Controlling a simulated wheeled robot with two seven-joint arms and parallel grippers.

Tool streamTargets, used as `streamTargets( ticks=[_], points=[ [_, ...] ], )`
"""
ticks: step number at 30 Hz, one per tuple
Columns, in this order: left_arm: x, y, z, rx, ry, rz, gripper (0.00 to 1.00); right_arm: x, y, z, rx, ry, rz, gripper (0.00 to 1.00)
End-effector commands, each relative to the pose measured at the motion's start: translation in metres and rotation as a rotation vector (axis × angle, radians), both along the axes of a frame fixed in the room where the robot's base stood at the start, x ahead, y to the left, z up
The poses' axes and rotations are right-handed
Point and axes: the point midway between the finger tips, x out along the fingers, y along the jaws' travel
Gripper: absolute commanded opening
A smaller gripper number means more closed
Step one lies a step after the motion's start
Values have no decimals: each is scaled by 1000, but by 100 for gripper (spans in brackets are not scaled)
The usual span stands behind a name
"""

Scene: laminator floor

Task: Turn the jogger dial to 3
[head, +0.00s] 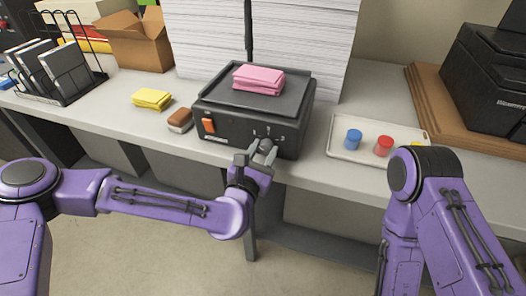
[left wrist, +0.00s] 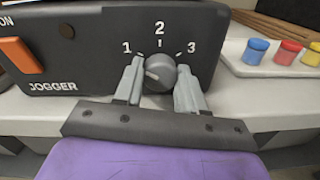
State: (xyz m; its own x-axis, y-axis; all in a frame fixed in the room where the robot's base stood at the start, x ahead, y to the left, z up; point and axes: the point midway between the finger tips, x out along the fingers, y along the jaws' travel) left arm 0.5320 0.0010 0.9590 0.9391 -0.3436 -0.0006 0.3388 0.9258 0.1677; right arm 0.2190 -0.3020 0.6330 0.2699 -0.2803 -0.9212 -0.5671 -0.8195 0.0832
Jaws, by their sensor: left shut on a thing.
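The jogger (head: 245,120) is a black box on the bench with an orange switch (head: 208,125) at the left of its front. Its grey round dial (left wrist: 161,71) shows in the left wrist view below the printed numbers 1, 2 and 3. A pale mark shows on the left part of the dial's face, but I cannot tell for sure which number it stands for. My left gripper (left wrist: 160,82) is shut on the dial, one finger on each side; it also shows at the jogger's front in the head view (head: 262,150). My right gripper is out of view.
Pink pads (head: 258,79) lie on top of the jogger. A brown-and-white block (head: 180,120) and yellow pads (head: 152,99) lie left of it. A tray (head: 343,152) with blue, red and yellow pieces is to its right. Tall paper stacks (head: 300,40) stand behind.

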Motion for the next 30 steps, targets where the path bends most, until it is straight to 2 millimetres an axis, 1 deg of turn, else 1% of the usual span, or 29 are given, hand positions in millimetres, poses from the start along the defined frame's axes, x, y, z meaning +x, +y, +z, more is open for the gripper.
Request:
streamTargets(
  ticks=[5,11,30],
  points=[
    [0,-1,0,53,-19,-2,9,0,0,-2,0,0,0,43],
    [-1,-1,0,181,-61,-3,9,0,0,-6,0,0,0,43],
    [-1,-2,1,756,-248,-2,9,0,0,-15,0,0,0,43]
  ],
)
